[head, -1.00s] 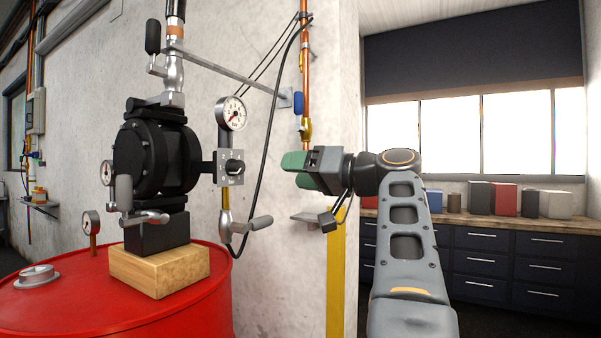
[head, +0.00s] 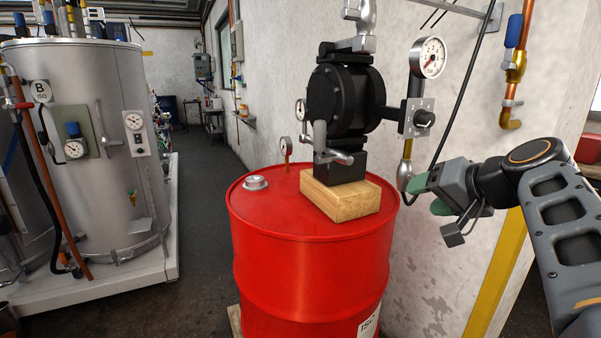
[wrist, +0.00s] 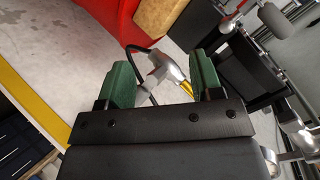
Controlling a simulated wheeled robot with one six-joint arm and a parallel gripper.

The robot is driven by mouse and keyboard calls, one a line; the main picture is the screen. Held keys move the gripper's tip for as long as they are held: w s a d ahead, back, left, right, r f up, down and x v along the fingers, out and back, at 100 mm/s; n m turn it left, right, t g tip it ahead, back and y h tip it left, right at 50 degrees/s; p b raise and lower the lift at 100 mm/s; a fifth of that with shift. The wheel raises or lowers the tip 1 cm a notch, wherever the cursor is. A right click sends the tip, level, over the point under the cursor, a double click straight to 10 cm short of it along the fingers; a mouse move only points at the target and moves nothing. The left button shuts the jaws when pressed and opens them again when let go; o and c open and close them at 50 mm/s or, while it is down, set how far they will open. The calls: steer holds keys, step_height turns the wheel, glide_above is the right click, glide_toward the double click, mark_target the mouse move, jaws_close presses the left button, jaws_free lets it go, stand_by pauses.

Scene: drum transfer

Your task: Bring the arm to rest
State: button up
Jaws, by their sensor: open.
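My gripper (head: 425,195) has green finger pads and is at the right of the head view, pointing left, with my grey arm behind it. In the wrist view its two green fingers (wrist: 163,82) are apart and nothing is clamped between them. A silver nozzle (wrist: 168,72) with a black hose shows in the gap, seemingly beyond the fingers. In the head view this nozzle (head: 404,176) hangs below the gauge panel, just left of the fingertips. I cannot tell whether they touch.
A red drum (head: 310,265) stands left of my gripper, with a wooden block (head: 342,200) and black pump (head: 345,98) on top. A gauge (head: 428,57) sits above the panel. The wall (head: 435,265) is close behind. A silver tank (head: 90,150) stands far left, with clear floor between.

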steer(key=s+a+f+n+g+h+p, duration=0.2)
steer(key=s+a+f+g+p, duration=0.1)
steer(key=s+a+f+p, duration=0.1)
steer(key=s+a+f+n+g+h+p, duration=0.2)
steer(key=s+f+p, duration=0.4)
steer(key=s+f, duration=0.3)
steer(key=shift+s+a+f+g+h, duration=0.15)
steer(key=shift+a+f+g+h, duration=0.35)
steer(key=shift+a+f+g, duration=0.55)
steer(key=shift+a+r, duration=0.1)
steer(key=shift+c, duration=0.2)
